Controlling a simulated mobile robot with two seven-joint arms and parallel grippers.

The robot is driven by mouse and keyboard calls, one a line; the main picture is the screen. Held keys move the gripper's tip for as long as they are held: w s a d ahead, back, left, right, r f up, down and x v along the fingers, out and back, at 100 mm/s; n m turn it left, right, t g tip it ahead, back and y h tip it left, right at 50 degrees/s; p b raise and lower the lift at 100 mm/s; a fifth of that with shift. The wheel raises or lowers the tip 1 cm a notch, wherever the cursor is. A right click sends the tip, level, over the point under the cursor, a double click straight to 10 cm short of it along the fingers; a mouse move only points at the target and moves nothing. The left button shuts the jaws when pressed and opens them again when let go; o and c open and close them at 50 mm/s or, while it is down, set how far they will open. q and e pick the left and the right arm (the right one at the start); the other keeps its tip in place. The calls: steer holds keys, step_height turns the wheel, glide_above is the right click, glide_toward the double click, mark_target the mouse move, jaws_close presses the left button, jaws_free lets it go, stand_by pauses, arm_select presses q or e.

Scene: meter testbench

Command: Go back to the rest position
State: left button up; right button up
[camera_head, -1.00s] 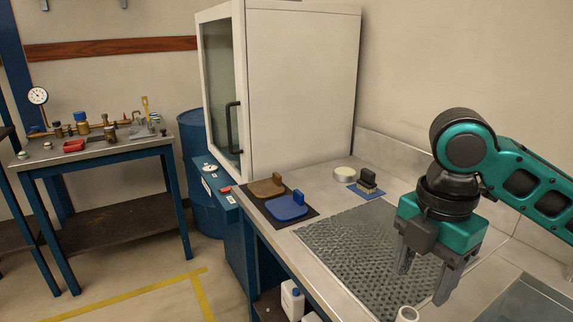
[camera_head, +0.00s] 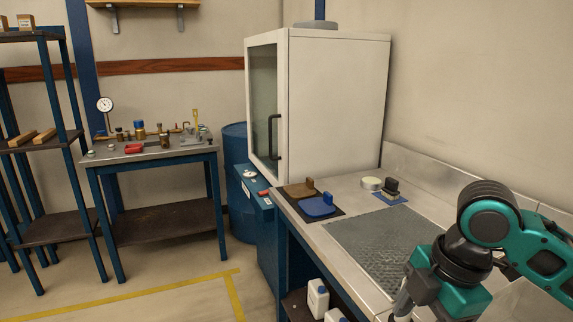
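My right gripper (camera_head: 402,308) is at the lower right of the head view, above the near part of the steel workbench (camera_head: 300,212). Its fingers point down and are partly cut off by the bottom edge, so their opening is hard to judge. No object shows between the visible parts of the fingers. My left gripper is not in view.
A perforated mat (camera_head: 375,240) lies on the bench. A blue pad (camera_head: 318,206), a brown pad (camera_head: 298,190), a brush (camera_head: 391,188) and a round tin (camera_head: 371,183) lie behind it. A white cabinet (camera_head: 335,110) stands at the back. A side table (camera_head: 150,150) and shelf rack (camera_head: 50,190) stand left. The floor between is clear.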

steer(key=w+a+f+m+t+y, duration=0.25)
steer(key=a+f+m, duration=0.2)
steer(key=f, duration=0.25)
steer(key=w+a+f+m+t+y, duration=0.1)
steer(key=a+f+m+t+y, duration=0.1)
steer(key=a+f+m+t, duration=0.25)
steer(key=s+d+f+m+t+h, duration=0.1)
steer(key=s+d+f+m+h, duration=0.1)
steer(key=s+d+f+m, duration=0.2)
steer(key=s+d+f+m+t+h, duration=0.1)
steer(key=s+d+f+m, duration=0.3)
steer(key=s+f, duration=0.4)
step_height(320, 180, down, 3)
steer(key=shift+s+f+m+t+h, duration=0.15)
steer(key=shift+s+m+t+h, duration=0.25)
steer(key=shift+m+h, duration=0.35)
steer(key=shift+w, duration=0.1)
